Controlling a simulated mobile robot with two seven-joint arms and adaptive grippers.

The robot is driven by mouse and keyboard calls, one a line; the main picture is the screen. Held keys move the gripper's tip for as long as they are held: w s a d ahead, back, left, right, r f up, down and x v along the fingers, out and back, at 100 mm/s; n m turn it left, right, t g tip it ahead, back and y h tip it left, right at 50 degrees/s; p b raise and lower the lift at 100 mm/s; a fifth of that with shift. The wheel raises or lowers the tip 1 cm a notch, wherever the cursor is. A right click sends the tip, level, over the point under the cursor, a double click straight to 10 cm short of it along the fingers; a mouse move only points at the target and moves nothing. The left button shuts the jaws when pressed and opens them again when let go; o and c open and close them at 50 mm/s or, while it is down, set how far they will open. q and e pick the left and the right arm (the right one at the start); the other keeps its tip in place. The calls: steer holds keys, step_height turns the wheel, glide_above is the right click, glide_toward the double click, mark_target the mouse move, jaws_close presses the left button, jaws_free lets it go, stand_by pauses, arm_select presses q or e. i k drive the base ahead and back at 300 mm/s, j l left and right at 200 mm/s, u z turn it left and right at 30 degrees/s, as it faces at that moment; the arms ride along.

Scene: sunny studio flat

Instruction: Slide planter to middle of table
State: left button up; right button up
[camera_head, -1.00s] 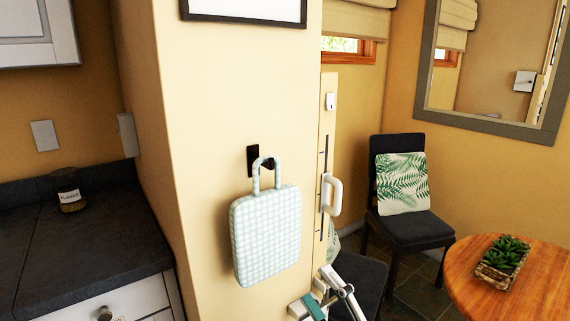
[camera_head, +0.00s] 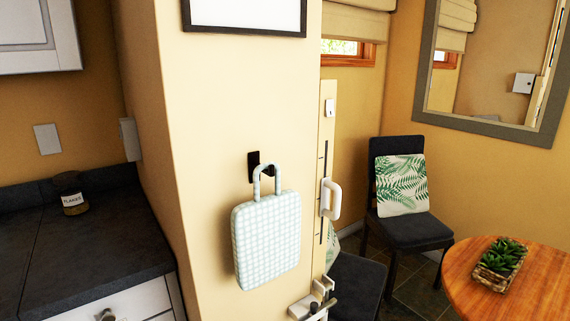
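The planter (camera_head: 499,262) is a low rectangular tray-like pot with green succulents. It sits on the round wooden table (camera_head: 541,295) at the lower right, near the table's left side as seen here. The table's right and front parts are cut off by the frame. Neither of my grippers can be clearly made out, and nothing touches the planter.
A dark chair (camera_head: 409,232) with a leaf-print cushion (camera_head: 402,184) stands behind the table. Another dark seat (camera_head: 356,284) is left of it. A wall with a hanging checked bag-shaped item (camera_head: 267,240) fills the middle. A dark counter (camera_head: 85,245) is at left.

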mark_target(497, 268)
steer(key=z, duration=1.4)
steer(key=i+l, duration=0.2)
steer(key=l, duration=0.15)
steer(key=i+l, duration=0.25)
steer(key=l, duration=0.15)
steer(key=i+l, duration=0.2)
steer(key=l, duration=0.15)
steer(key=i+l+u, duration=0.15)
steer(key=l+u, duration=0.25)
steer(key=i+l+u, duration=0.1)
steer(key=u, duration=0.3)
steer(key=l, duration=0.1)
